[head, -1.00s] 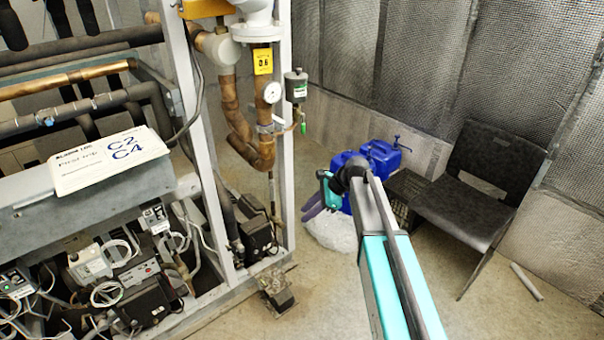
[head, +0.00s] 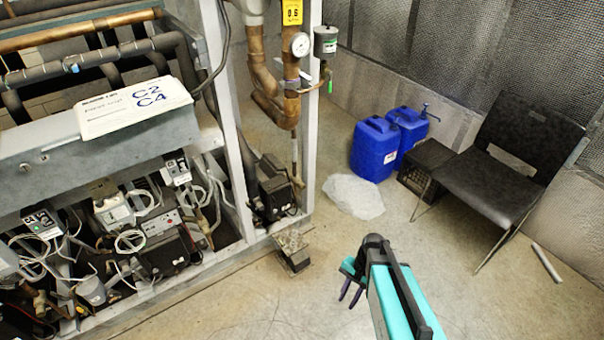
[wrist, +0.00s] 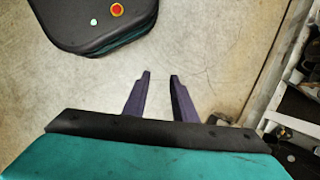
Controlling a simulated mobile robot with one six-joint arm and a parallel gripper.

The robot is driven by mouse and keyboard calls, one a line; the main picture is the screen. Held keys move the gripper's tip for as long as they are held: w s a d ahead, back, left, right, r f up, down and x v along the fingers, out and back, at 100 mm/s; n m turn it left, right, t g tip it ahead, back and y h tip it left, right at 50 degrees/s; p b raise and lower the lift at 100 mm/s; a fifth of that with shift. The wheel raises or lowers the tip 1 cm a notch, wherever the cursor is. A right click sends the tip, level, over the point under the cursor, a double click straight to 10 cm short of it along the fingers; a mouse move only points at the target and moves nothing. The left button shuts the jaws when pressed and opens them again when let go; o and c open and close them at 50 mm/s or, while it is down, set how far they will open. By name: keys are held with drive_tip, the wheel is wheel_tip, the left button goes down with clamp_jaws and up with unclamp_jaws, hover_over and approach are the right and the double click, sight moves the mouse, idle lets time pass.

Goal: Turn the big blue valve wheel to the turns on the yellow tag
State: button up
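The yellow tag (head: 292,12) hangs on the copper pipework at the top of the head view and reads 0.6 or similar; its top is cut off. The big blue valve wheel is not in view in either camera. My gripper (head: 350,292) is low over the floor in front of the rack, pointing down, well away from the tag. In the wrist view its two dark purple fingers (wrist: 159,78) stand apart with only bare floor between them, so it is open and empty.
The compressor rack (head: 228,120) with pipes and wiring fills the left. Blue jerrycans (head: 375,150), a plastic sheet (head: 354,195), a black crate (head: 424,165) and a black chair (head: 490,190) stand right. A small block (head: 293,252) lies at the rack's foot. Floor in front is clear.

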drive_tip(key=s+d+f+n+g+h, duration=0.1)
drive_tip(key=s+d+f+n, duration=0.1)
drive_tip(key=s, duration=0.8)
drive_tip(key=s+d+f+n+g+h+b, duration=0.1)
drive_tip(key=s+d+f+n, duration=0.2)
drive_tip(key=s, duration=0.6)
wheel_tip(320, 180, down, 3)
drive_tip(key=shift+s+d+r+n+g+h, duration=0.2)
drive_tip(key=shift+s+n+g+h, duration=0.15)
drive_tip(key=shift+n, duration=0.75)
